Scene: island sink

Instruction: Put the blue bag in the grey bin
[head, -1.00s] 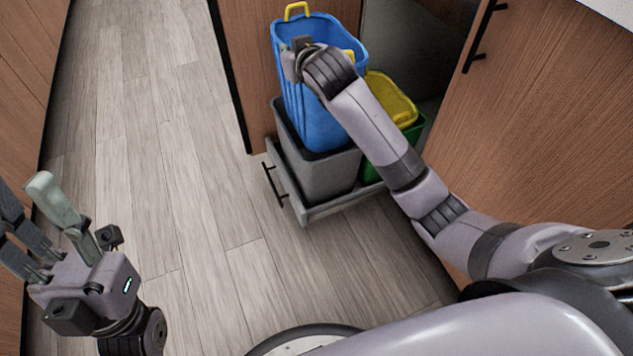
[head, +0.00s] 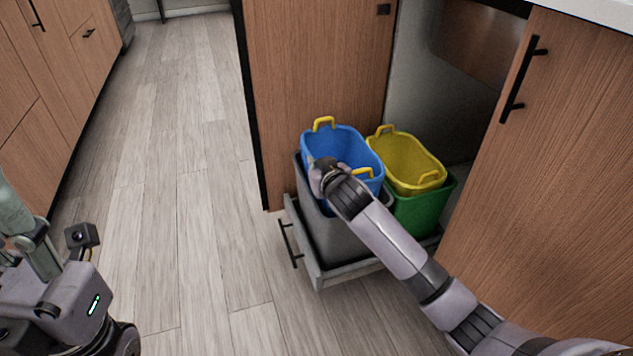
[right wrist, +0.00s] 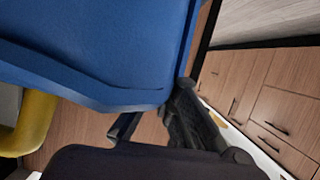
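The blue bag (head: 345,147) is a tub-shaped blue container with yellow handles. It sits upright in the mouth of the grey bin (head: 338,237), with its upper part above the bin's rim. My right gripper (head: 323,178) is at the bag's near left rim. The right wrist view shows the blue wall (right wrist: 90,50) close above the palm, with dark finger parts (right wrist: 178,120) against its edge. The fingertips are mostly hidden; the gripper looks shut on the rim. My left gripper (head: 22,245) is empty-looking at the left edge, its fingers partly cut off.
The grey bin stands in a pulled-out drawer (head: 345,273) with a dark handle. Beside it, a yellow container (head: 408,160) sits in a green bin (head: 425,208). Wooden cabinet panels stand on both sides (head: 315,90) (head: 545,170). The floor (head: 185,170) at left is clear.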

